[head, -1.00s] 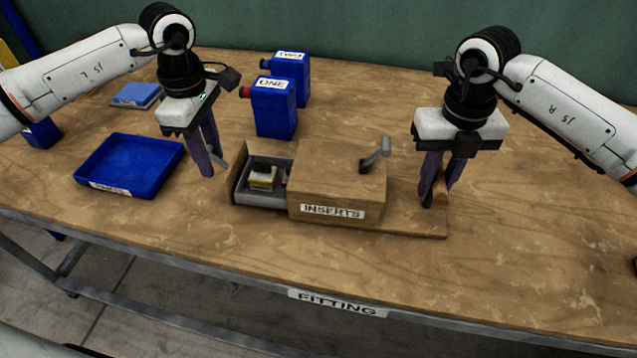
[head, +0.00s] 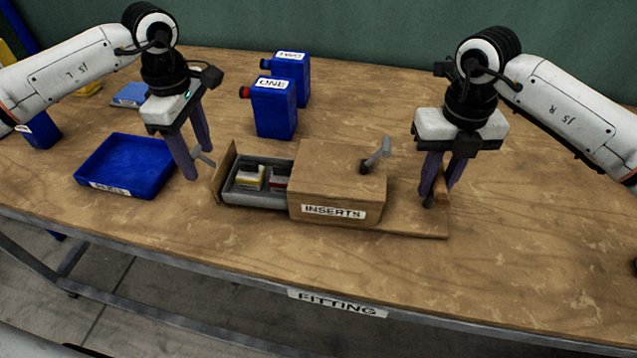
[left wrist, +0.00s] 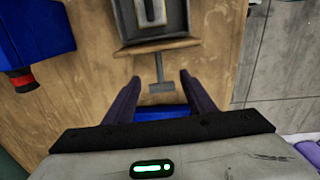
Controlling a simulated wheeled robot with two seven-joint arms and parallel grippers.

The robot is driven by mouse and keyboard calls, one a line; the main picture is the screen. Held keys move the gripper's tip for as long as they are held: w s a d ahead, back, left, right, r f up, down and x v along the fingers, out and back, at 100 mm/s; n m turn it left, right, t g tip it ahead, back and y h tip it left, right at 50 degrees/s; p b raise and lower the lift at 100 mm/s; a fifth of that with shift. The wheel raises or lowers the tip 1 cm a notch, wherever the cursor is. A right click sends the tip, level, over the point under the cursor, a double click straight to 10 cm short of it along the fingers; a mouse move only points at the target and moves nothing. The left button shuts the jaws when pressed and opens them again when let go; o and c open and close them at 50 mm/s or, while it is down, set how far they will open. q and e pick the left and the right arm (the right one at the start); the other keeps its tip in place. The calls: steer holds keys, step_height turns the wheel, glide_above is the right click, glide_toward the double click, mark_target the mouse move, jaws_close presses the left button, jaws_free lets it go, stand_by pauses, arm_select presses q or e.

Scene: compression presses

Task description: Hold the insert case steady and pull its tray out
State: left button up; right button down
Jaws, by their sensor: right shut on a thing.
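The wooden insert case (head: 335,180) stands on the table, marked INSERTS. Its grey tray (head: 262,200) sticks out at the left, with small boxes (head: 250,178) in it. The tray's wooden front (head: 224,172) carries a grey T-shaped handle (head: 206,158), also seen in the left wrist view (left wrist: 157,85). My left gripper (head: 196,165) is at this handle, its fingers apart on either side of the crossbar with gaps visible. My right gripper (head: 435,197) is shut on the wooden post (head: 441,190) at the right end of the case's base board.
A blue tray (head: 128,165) lies left of my left gripper. Blue containers marked ONE (head: 272,110) and TWO (head: 291,72) stand behind the case. The table front is clear.

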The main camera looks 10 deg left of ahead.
arm_select(q)
steer(key=shift+d, duration=0.1)
arm_select(e)
steer(key=shift+s+a, duration=0.1)
arm_select(q)
step_height(320, 180, up, 12)
stand_by(0.5)
arm_select(e)
steer(key=c, duration=1.4)
jaws_free()
steer(key=shift+c, duration=0.2)
